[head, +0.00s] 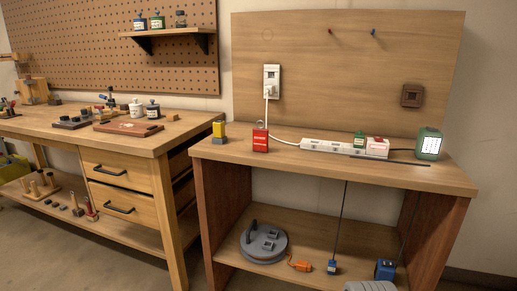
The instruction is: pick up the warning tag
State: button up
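I cannot tell for sure which thing is the warning tag. A small upright red block (261,140) with a pale label and a narrow top stands at the front left of the right bench top, beside a white cord. A red and white piece (377,146) sits at the right end of the white power strip (327,146). A yellow block with a dark lower part (218,131) stands at the bench's left edge. My gripper is not in view.
The right bench (290,160) has bare wood along its front edge. A green-framed device (429,144) stands at its right end. A grey reel (263,244) and small blue and orange items lie on its lower shelf. A drawer workbench (120,140) stands at left.

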aim_at(260, 135)
jog(key=u, duration=0.65)
jog(key=i, duration=0.5)
jog(key=u, duration=0.9)
jog(key=i, duration=0.85)
jog(key=z, duration=0.55)
jog(key=i, duration=0.55)
jog(key=z, duration=0.4)
